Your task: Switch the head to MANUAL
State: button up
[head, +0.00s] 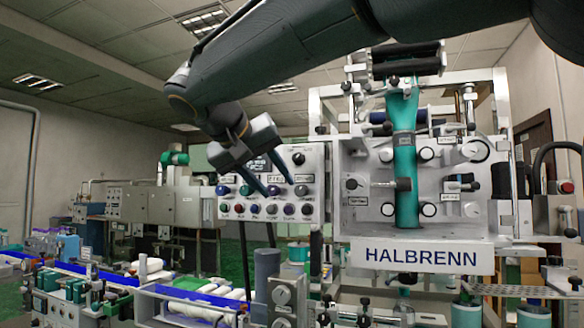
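The control panel (311,176) is a pale box with rows of coloured buttons and knobs, left of the machine's head (345,215). A dark knob (299,158) sits at its upper right, and a small display (257,164) is partly behind my gripper. Its labels are too small to read, so I cannot tell which control is marked MANUAL or how it is set. My gripper (278,188) is in front of the panel, pointing down and right. Its two fingers are apart with nothing visible between them. They hide part of the panel; I cannot tell whether they touch it.
A white HALBRENN sign (421,256) is on the head, with a green sleeve web (406,200) running down it. A conveyor with blue rails (90,270) and white bottles (150,268) lies at lower left. A grey cylinder (267,268) stands below the panel.

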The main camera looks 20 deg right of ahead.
aim_at(296, 157)
notch_tip(296, 157, up, 9)
jog(key=s+m+t+h, duration=0.1)
jog(key=s+m+h, duration=0.1)
jog(key=p+x, duration=0.1)
jog(key=x, duration=0.6)
jog(key=shift+w+d, duration=0.2)
jog(key=shift+w, duration=0.15)
grip_shut()
